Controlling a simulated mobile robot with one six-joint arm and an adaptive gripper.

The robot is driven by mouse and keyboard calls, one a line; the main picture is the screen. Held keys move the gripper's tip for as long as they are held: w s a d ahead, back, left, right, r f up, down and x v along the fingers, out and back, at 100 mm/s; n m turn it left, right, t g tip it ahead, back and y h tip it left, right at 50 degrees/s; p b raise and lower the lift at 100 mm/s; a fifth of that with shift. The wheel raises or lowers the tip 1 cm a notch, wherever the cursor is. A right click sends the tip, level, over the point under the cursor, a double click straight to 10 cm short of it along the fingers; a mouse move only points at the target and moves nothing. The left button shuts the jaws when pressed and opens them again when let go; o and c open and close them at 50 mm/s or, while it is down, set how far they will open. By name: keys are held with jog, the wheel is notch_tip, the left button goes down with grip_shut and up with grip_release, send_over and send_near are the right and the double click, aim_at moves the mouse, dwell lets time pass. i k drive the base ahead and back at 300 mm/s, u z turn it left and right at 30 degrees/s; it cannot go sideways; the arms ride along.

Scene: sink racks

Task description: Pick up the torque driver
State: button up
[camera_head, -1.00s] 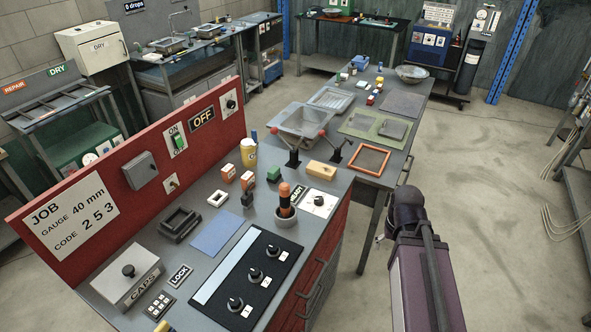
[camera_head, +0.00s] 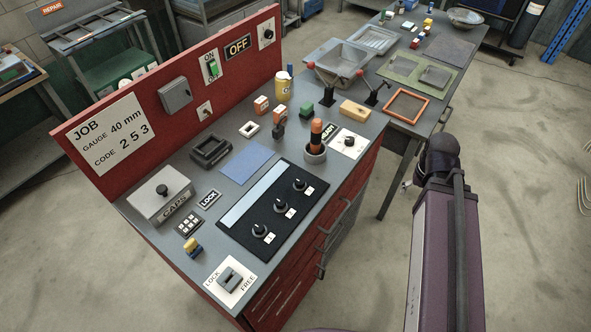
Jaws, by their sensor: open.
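What looks like the torque driver (camera_head: 316,137) is an orange and dark handle standing upright in a round grey holder (camera_head: 315,155). The holder stands near the right edge of the grey bench top, behind the black panel with knobs. The driver's lower end is hidden inside the holder. My purple arm, with a dark joint at its upper end, is at the right of the view, apart from the bench. My gripper cannot be made out; a small pale part shows just left of the dark joint.
The red-backed bench (camera_head: 225,290) carries a black knob panel (camera_head: 232,235), a CAPS box (camera_head: 158,203), a blue mat (camera_head: 246,162), a yellow cup (camera_head: 283,88) and small blocks. A ready sign and white dial plate (camera_head: 347,144) sit close to the driver.

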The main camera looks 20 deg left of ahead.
aim_at(316, 127)
jog(key=u, duration=1.05)
